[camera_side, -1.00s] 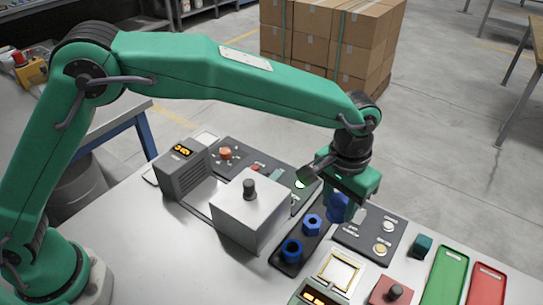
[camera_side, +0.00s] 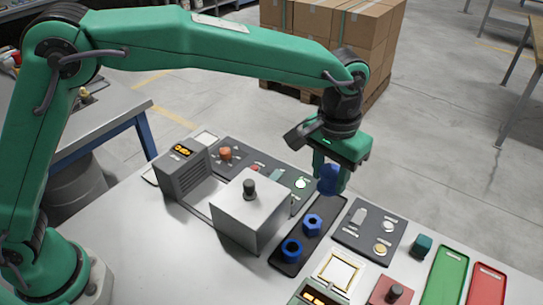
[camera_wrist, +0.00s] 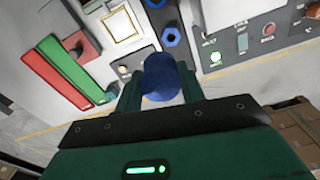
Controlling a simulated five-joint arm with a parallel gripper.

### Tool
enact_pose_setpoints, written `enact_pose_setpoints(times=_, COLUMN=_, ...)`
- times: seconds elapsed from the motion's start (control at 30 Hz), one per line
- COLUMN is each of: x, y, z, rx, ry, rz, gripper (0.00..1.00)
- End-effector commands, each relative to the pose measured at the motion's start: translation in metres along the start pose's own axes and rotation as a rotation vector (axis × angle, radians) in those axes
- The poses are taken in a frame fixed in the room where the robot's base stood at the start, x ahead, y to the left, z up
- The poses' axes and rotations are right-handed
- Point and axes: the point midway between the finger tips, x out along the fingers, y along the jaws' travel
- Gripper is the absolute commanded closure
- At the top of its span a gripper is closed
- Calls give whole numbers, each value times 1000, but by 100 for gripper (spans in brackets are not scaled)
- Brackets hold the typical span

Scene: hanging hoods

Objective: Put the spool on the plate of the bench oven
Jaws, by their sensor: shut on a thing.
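My gripper (camera_side: 329,182) is shut on a dark blue rounded piece (camera_wrist: 163,80), seemingly the spool, which also shows in the side view (camera_side: 329,180). It is held in the air above the far end of the black tray (camera_side: 333,229). A grey unit (camera_side: 184,172) with an orange display, possibly the bench oven, stands at the left. A silver box-shaped hood (camera_side: 247,212) with a dark knob stands beside it; whatever lies under it is hidden. A pale framed plate (camera_side: 339,270) lies uncovered at the front, next to another unit with a display (camera_side: 318,295).
A blue ring (camera_side: 291,250) and a blue hexagonal piece (camera_side: 312,224) stand in the black tray. A red block with a knob (camera_side: 391,291), a teal cube (camera_side: 422,245), a green tray (camera_side: 447,277) and a red tray (camera_side: 486,287) lie right.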

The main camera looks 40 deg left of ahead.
Motion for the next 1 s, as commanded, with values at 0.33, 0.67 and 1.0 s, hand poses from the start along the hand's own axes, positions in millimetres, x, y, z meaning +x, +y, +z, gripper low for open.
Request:
enact_pose_setpoints(times=0.33, x=-7, y=-88, z=10, rx=-124, ry=2, rz=-2, gripper=86)
enact_pose_setpoints(times=0.67, x=-8, y=-187, z=49, rx=-278, ry=5, rz=-4, gripper=86)
enact_pose_setpoints(times=1.0, x=-3, y=-240, z=86, rx=-375, ry=4, rz=-6, gripper=86)
